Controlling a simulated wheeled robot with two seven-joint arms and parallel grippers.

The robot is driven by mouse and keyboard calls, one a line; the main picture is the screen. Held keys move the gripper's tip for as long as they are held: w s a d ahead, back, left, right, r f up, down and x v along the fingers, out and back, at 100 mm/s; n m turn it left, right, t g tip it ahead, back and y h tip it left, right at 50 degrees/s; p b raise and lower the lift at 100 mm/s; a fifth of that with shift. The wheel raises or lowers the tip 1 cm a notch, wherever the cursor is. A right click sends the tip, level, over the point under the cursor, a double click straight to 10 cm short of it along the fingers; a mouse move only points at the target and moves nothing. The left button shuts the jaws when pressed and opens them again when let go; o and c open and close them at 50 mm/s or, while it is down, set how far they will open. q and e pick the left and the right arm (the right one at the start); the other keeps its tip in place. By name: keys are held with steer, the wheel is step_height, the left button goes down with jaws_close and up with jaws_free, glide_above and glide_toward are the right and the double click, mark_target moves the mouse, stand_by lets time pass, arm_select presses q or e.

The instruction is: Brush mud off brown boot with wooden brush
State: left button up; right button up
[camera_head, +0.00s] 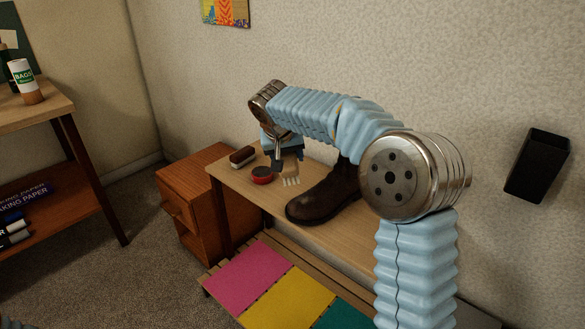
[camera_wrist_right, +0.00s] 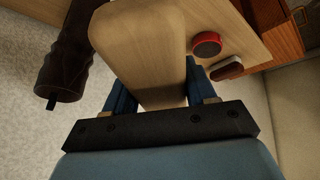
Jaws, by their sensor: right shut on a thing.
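The brown boot (camera_head: 318,198) stands on a wooden bench, its toe to the left; my right arm hides part of its shaft. It also shows at the left of the right wrist view (camera_wrist_right: 68,55). My right gripper (camera_head: 284,152) is shut on the wooden brush (camera_head: 290,178), whose pale bristles point down just left of the boot. They look apart from the boot, though the gap is hard to judge. In the right wrist view, the brush's broad pale wood (camera_wrist_right: 150,45) lies between the blue fingers. I cannot make out mud on the boot. My left gripper is out of view.
A red round tin (camera_head: 262,175) and a dark-backed brush with white bristles (camera_head: 242,157) lie on the bench (camera_head: 228,178) left of the boot. A wooden cabinet (camera_head: 190,200) stands beside the bench. Coloured panels (camera_head: 250,275) lie in front. A black holder (camera_head: 538,165) hangs on the wall.

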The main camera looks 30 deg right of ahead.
steer(key=shift+s+d+f+b, duration=0.1)
steer(key=shift+s+f+b, duration=0.1)
steer(key=shift+s+b, duration=0.15)
steer(key=s+f+b, duration=0.2)
steer(key=s+d+f+b, duration=0.1)
steer(key=s+b, duration=0.1)
steer(key=s, duration=0.1)
steer(key=s+d+f+b, duration=0.1)
steer(key=s+f+b, duration=0.1)
steer(key=shift+s+d+f, duration=0.1)
steer(key=shift+s+f, duration=0.05)
steer(key=shift+f, duration=0.15)
steer(key=shift+d+f+b, duration=0.15)
steer(key=shift+f+b, duration=0.2)
steer(key=shift+f, duration=0.2)
steer(key=shift+d+f+b, duration=0.15)
steer(key=shift+f+b, duration=0.35)
steer(key=shift+f, duration=0.1)
